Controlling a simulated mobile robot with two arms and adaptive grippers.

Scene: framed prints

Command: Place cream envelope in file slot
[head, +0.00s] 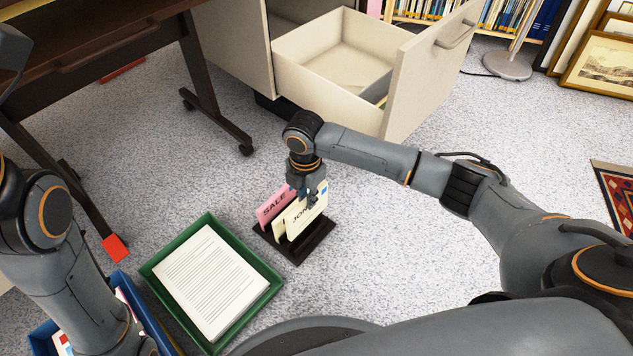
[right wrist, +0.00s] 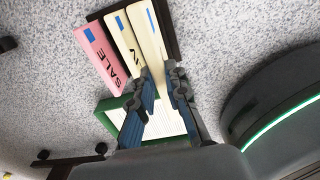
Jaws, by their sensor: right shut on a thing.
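My right gripper (head: 309,198) is shut on a cream envelope (head: 303,219) lettered "JON…", which stands near upright at the front of a dark file rack (head: 299,252) on the floor. Its lower edge meets the rack in the picture; I cannot tell whether it rests in the slot. Behind it in the rack stand another cream envelope (head: 278,229) and a pink one (head: 270,208) lettered "SALE". The right wrist view shows the held envelope (right wrist: 147,38) at the fingers, beside the second cream envelope and the pink one. My left gripper is out of view.
A green tray (head: 268,293) with printed paper (head: 213,280) lies left of the rack. A blue bin (head: 133,290) is farther left. An open cabinet drawer (head: 340,95) stands behind, with a dark desk (head: 90,45) at left. Carpet right of the rack is clear.

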